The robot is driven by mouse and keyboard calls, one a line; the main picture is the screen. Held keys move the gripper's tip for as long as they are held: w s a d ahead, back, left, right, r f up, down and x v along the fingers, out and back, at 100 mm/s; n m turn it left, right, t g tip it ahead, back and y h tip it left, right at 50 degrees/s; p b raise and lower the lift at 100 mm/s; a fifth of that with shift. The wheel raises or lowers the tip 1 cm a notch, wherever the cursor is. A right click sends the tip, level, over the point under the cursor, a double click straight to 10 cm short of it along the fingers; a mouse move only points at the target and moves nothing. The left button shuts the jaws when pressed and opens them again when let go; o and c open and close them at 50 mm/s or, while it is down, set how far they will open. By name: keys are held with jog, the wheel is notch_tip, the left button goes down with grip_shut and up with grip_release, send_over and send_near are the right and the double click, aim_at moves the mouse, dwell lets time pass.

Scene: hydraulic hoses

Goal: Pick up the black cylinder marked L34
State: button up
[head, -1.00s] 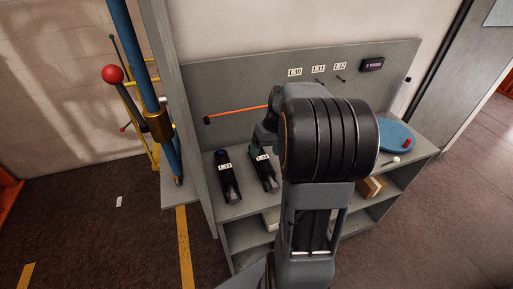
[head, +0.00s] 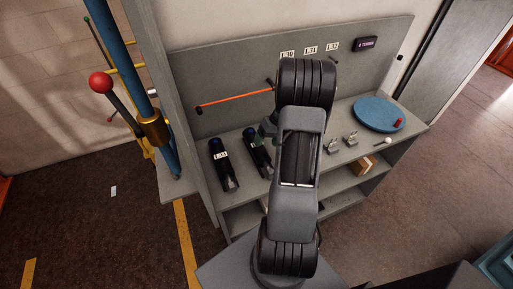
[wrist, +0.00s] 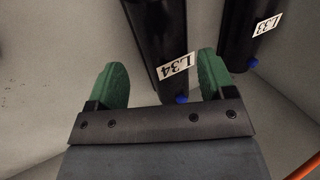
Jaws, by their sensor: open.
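The black cylinder marked L34 (wrist: 153,35) shows in the wrist view between the two green fingers of my gripper (wrist: 158,75), nearer the right finger. It has a white label and a blue tip. The fingers stand apart and no grip shows; I cannot tell whether the right finger touches it. In the head view, a black cylinder (head: 254,152) lies on the bench under my gripper (head: 266,137), partly hidden by my arm. I take it to be L34, but its label is unreadable there.
A second black cylinder, marked L33 (wrist: 241,25), lies beside it; in the head view it is to the left (head: 224,172). An orange rod (head: 235,97) crosses the back panel. Small metal parts (head: 341,143) and a blue round tray (head: 366,111) are farther right on the bench.

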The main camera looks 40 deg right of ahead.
aim_at(262, 146)
jog(key=shift+w+p+x, duration=0.15)
jog(key=shift+p+x, duration=0.3)
jog(key=shift+x, duration=0.9)
jog(key=shift+w+p+x, duration=0.1)
jog(key=shift+p+x, duration=0.35)
jog(key=shift+x, duration=0.9)
jog(key=shift+a, duration=0.15)
grip_shut()
jog(key=shift+w+r, duration=0.15)
